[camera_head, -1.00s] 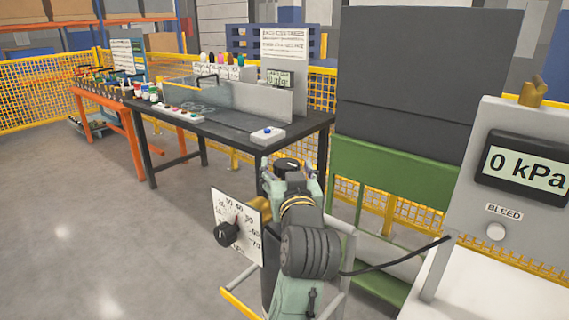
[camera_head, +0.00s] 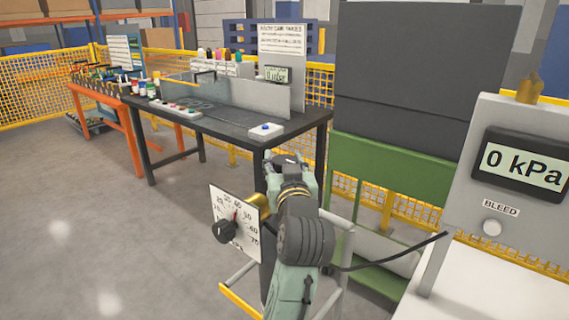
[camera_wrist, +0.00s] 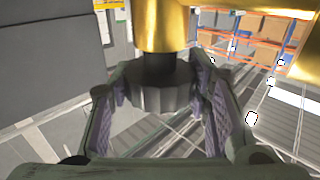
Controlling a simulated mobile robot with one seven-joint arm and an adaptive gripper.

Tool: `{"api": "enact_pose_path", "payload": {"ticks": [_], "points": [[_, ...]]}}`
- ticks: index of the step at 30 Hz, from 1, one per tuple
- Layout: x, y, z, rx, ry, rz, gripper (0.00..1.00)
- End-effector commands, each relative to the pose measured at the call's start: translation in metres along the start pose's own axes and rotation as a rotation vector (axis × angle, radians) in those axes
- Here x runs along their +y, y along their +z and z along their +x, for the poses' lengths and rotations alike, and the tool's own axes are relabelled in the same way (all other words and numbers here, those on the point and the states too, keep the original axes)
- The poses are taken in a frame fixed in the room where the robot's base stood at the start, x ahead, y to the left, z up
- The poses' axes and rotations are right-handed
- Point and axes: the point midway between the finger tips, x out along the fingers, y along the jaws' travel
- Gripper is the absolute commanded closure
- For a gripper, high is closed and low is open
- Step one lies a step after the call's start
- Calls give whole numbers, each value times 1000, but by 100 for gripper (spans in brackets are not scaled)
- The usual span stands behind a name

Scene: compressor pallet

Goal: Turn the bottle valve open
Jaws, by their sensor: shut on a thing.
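The bottle valve has a brass body (camera_wrist: 160,25) and a dark ridged handwheel (camera_wrist: 158,92), both in the wrist view. My gripper (camera_wrist: 162,105) has a finger on each side of the handwheel and is shut on it. In the head view my gripper (camera_head: 288,163) is at the valve, above the dark bottle, which my arm mostly hides. Some brass (camera_head: 262,208) shows just left of my arm. How far the handwheel is turned cannot be told.
At right a grey panel reads 0 kPa (camera_head: 523,165), above a BLEED button (camera_head: 492,228). A black hose (camera_head: 395,255) runs from it behind my arm. A dark workbench (camera_head: 215,125) stands behind, and a green frame (camera_head: 385,185) is close right. Floor at left is clear.

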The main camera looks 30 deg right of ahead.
Motion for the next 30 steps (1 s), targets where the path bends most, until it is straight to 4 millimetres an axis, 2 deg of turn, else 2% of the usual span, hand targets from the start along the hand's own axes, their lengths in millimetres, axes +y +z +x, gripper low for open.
{"api": "enact_pose_path", "payload": {"ticks": [5, 14, 30], "points": [[0, 0, 0, 0, 0, 0, 84], [2, 0, 0, 0, -42, 2, 84], [2, 0, 0, 1, -385, 1, 84]]}}
